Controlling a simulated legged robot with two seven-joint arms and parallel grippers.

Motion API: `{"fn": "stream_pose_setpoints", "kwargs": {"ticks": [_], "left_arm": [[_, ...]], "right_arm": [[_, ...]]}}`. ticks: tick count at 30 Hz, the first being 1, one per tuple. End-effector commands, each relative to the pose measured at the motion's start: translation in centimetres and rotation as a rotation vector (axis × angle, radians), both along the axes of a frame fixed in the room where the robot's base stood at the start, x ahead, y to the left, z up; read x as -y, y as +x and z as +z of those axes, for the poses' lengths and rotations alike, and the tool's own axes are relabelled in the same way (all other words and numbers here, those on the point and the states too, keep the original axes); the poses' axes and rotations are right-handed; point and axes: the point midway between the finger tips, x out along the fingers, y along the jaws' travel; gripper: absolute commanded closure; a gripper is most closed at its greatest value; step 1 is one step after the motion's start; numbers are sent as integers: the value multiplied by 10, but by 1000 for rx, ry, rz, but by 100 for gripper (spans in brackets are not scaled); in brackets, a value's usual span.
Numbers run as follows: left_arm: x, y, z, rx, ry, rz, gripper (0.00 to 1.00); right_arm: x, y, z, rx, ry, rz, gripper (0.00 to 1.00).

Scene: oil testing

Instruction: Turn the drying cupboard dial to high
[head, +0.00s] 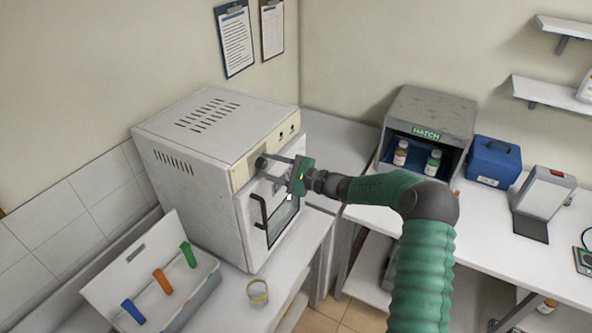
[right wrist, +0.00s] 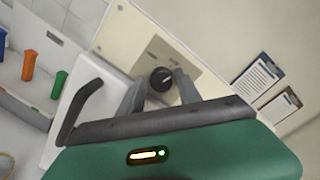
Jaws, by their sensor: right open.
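The drying cupboard (head: 190,135) is a pale box on the left bench with a dark-handled, windowed door. Its black dial (head: 261,163) sits on the cream panel above the door; the dial also shows in the right wrist view (right wrist: 161,79), with a light mark on its face. My right gripper (head: 272,168) reaches the panel from the right, its open fingers at the dial. In the right wrist view the fingers stand one on each side of the dial, with gaps visible. Contact cannot be told. The panel lettering is too small to read. My left gripper is out of view.
The door handle (head: 258,212) juts out below the dial. An open white case (head: 135,265) with blue, orange and green pieces stands front left, near a small beaker (head: 257,293). The grey HATCH cabinet (head: 440,103) and blue box (head: 494,160) stand on the right bench.

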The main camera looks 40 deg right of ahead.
Motion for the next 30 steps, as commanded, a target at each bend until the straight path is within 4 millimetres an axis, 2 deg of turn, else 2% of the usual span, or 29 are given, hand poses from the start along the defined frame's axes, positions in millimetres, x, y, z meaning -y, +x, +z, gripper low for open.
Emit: {"fn": "stream_pose_setpoints", "kwargs": {"ticks": [12,30], "left_arm": [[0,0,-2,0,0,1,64],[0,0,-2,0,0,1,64]], "right_arm": [[35,-32,-8,-7,1,-16,60],[53,-77,-6,-6,-7,-16,60]]}}
